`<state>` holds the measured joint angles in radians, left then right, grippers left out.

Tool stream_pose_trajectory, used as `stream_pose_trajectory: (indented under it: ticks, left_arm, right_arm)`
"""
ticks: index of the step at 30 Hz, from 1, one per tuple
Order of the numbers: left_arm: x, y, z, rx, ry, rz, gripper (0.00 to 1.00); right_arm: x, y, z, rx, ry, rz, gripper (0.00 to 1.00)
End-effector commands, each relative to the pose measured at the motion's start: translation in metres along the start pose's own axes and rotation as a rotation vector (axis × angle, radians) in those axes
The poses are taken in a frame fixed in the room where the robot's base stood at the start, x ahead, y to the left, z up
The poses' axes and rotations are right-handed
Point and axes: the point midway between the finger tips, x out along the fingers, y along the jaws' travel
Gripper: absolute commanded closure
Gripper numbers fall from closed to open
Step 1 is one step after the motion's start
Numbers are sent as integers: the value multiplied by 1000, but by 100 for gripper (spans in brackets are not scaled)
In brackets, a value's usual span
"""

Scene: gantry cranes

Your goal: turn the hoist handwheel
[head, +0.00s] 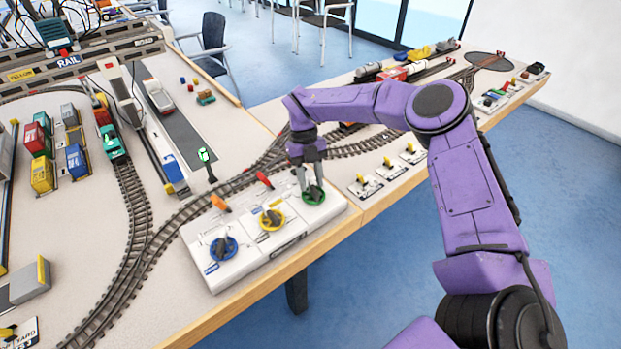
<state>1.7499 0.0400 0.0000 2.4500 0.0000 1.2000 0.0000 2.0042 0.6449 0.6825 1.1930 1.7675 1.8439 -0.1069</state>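A white control box (262,262) near the table's front edge carries three handwheels: a blue one (223,248), a yellow one (271,219) and a green one (313,195). Small levers stand behind them, orange and red ones among them. The labels are too small to read, so I cannot tell which wheel is the hoist one. My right gripper (309,186) points down over the green handwheel, with its fingertips at the wheel's top. A gap shows between the fingers, but their grip on the wheel is unclear. My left gripper is out of view.
Curved model tracks (135,262) run left of and behind the box. A green-lit signal post (206,160) stands just behind it. Small lever switches (388,168) sit right of the box. Coloured containers (41,173) and a gantry crane (66,60) are at the left.

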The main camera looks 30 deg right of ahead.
Motion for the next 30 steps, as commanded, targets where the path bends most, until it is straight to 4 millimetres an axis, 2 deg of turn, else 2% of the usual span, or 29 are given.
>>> stream_pose_trajectory:
  ticks: [5, 8, 15, 18, 22, 30]
  left_arm:
    - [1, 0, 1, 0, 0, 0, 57]
    - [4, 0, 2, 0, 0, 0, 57]
    - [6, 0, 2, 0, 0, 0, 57]
    - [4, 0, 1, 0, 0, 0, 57]
    - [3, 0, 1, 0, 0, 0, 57]
    - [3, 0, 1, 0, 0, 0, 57]
  right_arm:
    - [-6, 0, 0, 1, -1, -1, 62]
    - [-23, 0, 1, 2, -4, -1, 62]
    - [-81, 1, 0, 3, -3, 0, 62]
    - [-97, 0, 0, 3, -1, -2, 62]
    - [-105, 1, 0, 0, -1, -1, 62]
    - [-105, 1, 0, -1, 0, 0, 62]
